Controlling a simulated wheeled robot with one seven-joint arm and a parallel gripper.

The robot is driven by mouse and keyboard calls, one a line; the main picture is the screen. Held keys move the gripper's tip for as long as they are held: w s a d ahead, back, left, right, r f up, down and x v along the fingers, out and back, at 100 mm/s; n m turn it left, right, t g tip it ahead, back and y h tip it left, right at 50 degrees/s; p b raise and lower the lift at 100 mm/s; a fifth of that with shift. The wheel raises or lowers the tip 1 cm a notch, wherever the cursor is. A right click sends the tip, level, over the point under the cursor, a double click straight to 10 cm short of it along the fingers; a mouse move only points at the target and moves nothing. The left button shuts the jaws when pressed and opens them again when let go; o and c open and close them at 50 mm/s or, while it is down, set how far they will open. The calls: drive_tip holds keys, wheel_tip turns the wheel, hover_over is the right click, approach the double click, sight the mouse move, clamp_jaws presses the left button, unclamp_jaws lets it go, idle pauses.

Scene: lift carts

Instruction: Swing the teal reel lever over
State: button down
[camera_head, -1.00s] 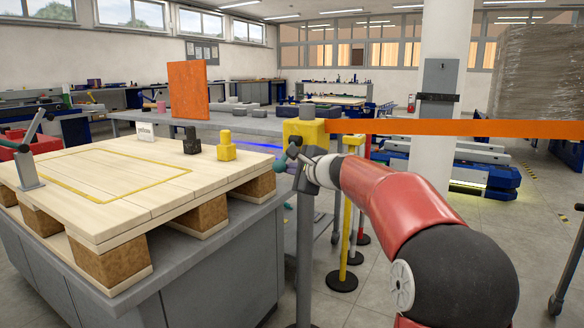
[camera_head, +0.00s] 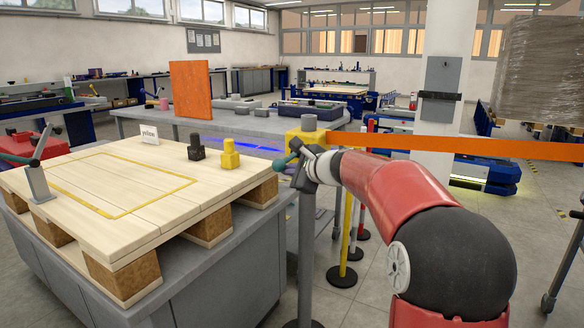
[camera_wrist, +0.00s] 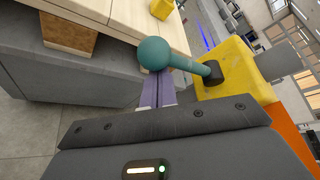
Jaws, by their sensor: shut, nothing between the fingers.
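The teal reel lever (camera_wrist: 156,53) has a round knob and a short arm that runs into the side of a yellow reel housing (camera_wrist: 235,84) in the wrist view. In the head view the lever (camera_head: 281,164) sticks out low to the left of the yellow housing (camera_head: 305,137) on its post. My gripper (camera_wrist: 157,76) is shut and empty, its pale purple fingers together. The fingertips are right at the near underside of the knob; I cannot tell whether they touch. In the head view my gripper is small and partly hidden beside the post.
An orange belt (camera_head: 470,146) stretches right from the housing. A wooden pallet (camera_head: 120,190) on a grey cart lies left, bearing a yellow block (camera_head: 229,155), a black block (camera_head: 197,150) and another levered stand (camera_head: 38,183). Barrier posts stand behind.

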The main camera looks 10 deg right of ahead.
sight(289, 159)
drive_tip(key=shift+a+r+p, duration=0.2)
drive_tip(key=shift+r+p, duration=0.55)
drive_tip(key=shift+r, duration=0.8)
drive_tip(key=shift+w+d+r+p, duration=0.15)
drive_tip(key=shift+r+p, duration=0.15)
drive_tip(key=shift+r, duration=0.2)
drive_tip(key=shift+d+r+p, duration=0.1)
drive_tip(key=shift+r+p, duration=0.2)
drive_tip(key=shift+r, duration=0.3)
